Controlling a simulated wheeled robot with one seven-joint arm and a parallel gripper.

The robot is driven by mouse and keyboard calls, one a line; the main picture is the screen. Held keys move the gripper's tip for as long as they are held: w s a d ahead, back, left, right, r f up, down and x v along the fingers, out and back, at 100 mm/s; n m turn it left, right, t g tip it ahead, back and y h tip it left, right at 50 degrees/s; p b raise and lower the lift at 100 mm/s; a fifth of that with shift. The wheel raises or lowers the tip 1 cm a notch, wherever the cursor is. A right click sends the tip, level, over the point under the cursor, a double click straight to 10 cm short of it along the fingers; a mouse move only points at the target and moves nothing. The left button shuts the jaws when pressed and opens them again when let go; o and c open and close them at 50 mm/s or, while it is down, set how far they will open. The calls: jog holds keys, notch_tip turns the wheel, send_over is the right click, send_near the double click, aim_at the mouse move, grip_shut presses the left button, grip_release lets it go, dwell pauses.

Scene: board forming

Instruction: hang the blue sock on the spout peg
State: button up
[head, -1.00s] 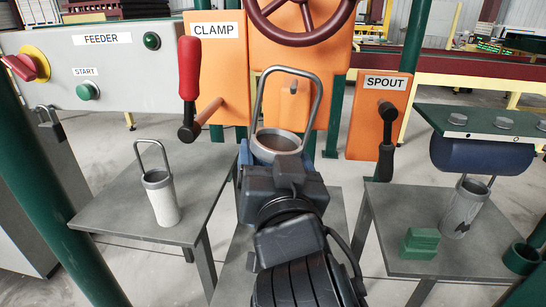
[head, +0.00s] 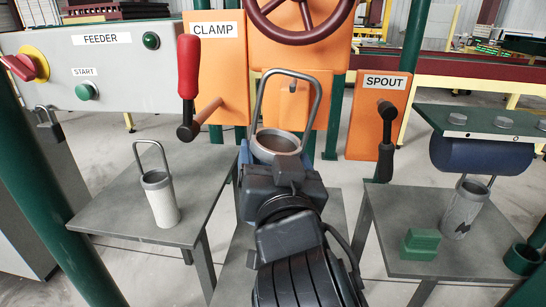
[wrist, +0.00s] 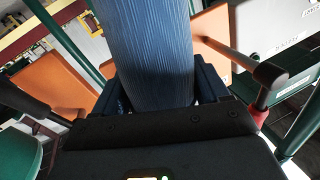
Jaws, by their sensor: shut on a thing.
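My gripper (head: 280,172) is shut on the blue sock, a ribbed blue tube (wrist: 150,45) that fills the upper middle of the wrist view. In the head view its grey rim (head: 277,141) and wire loop handle stand upright above my gripper, and my wrist hides most of its body. The orange spout panel (head: 368,136) is to the right, apart from the sock. A black fitting with a hanging black handle (head: 386,152) is on this panel. I cannot tell a separate spout peg there.
A white sock (head: 163,203) stands on the left table (head: 110,212). A grey sock (head: 464,210), a green block (head: 421,244) and a green ring (head: 522,259) are on the right table (head: 400,210). The clamp's red lever (head: 189,70) juts forward left of the held sock.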

jog(key=shift+w+d+f, duration=0.15)
jog(key=shift+w, duration=0.05)
jog(key=shift+w+f, duration=0.15)
jog(key=shift+w, duration=0.2)
grip_shut()
jog(key=shift+w+d, duration=0.1)
jog(key=o, duration=0.8)
grip_release()
jog(key=shift+w, duration=0.1)
jog(key=shift+o, duration=0.8)
jog(key=shift+w+f, duration=0.1)
jog(key=shift+w, duration=0.05)
jog(key=shift+o, duration=1.2)
jog(key=shift+s, duration=0.2)
jog(key=shift+s+b, duration=0.1)
jog(key=shift+b, duration=0.2)
